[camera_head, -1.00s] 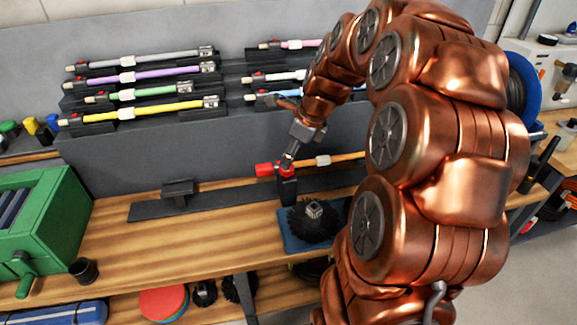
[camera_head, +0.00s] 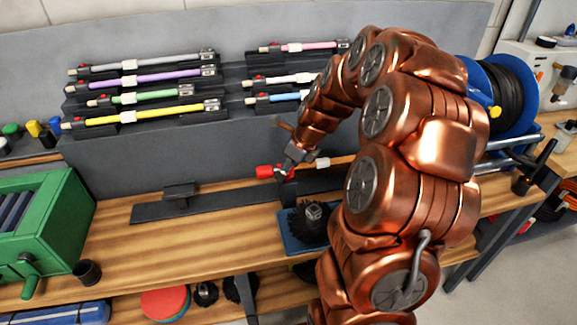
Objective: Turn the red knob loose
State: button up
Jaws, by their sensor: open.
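The rod lies level above the workbench, in a black holder (camera_head: 287,188). My gripper (camera_head: 284,173) is open and points down at the red end of the rod, just right of the red block. The fingertips are small in view, and I cannot tell whether they touch the red part. My arm hides the rod's right end.
A round black brush (camera_head: 310,218) sits on a blue mat (camera_head: 290,239) in front of the rod. A dark bracket (camera_head: 181,192) stands to the left. Racks of coloured rods (camera_head: 145,92) stand behind, and a green box (camera_head: 58,205) at left.

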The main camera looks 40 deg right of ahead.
jog(key=c, duration=1.1)
